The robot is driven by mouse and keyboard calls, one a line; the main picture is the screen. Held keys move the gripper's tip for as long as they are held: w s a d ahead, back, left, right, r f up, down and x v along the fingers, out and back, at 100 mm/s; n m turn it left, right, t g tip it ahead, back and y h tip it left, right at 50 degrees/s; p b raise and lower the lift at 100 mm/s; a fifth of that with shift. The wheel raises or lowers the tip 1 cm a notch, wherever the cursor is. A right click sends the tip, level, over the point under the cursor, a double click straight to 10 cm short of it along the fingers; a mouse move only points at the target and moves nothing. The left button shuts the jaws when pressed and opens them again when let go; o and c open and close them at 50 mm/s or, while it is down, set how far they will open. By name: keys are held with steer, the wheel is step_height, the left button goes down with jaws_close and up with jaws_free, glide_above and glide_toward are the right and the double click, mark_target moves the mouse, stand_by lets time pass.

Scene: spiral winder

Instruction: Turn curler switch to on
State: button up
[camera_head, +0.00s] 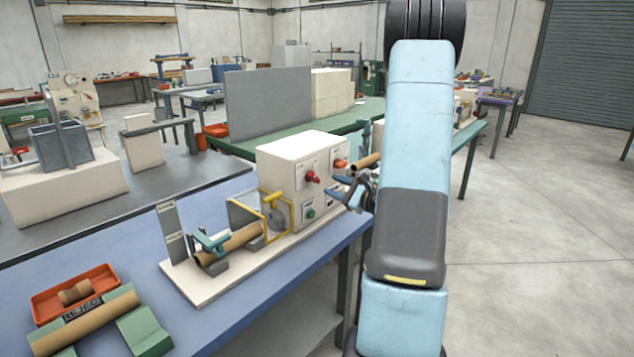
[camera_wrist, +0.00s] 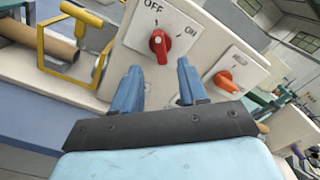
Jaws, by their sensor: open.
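A second, orange-red switch (camera_wrist: 226,82) is on a plate to the right. Which one is the curler switch I cannot tell. The red switch (camera_head: 312,177) also shows in the head view on the cream control box (camera_head: 280,162). My gripper (camera_wrist: 158,74) is open and empty, its blue fingers just short of the red switch; it also shows beside the box (camera_head: 346,190).
The winder's yellow guard frame (camera_wrist: 72,52) and a brown tube (camera_head: 230,243) are left of the switches. A green button (camera_head: 310,214) is below the red switch. A red tray (camera_head: 75,293) sits on the blue table (camera_head: 110,238). Floor at right is clear.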

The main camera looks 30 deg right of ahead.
mark_target(317, 179)
steer(key=x, duration=0.7)
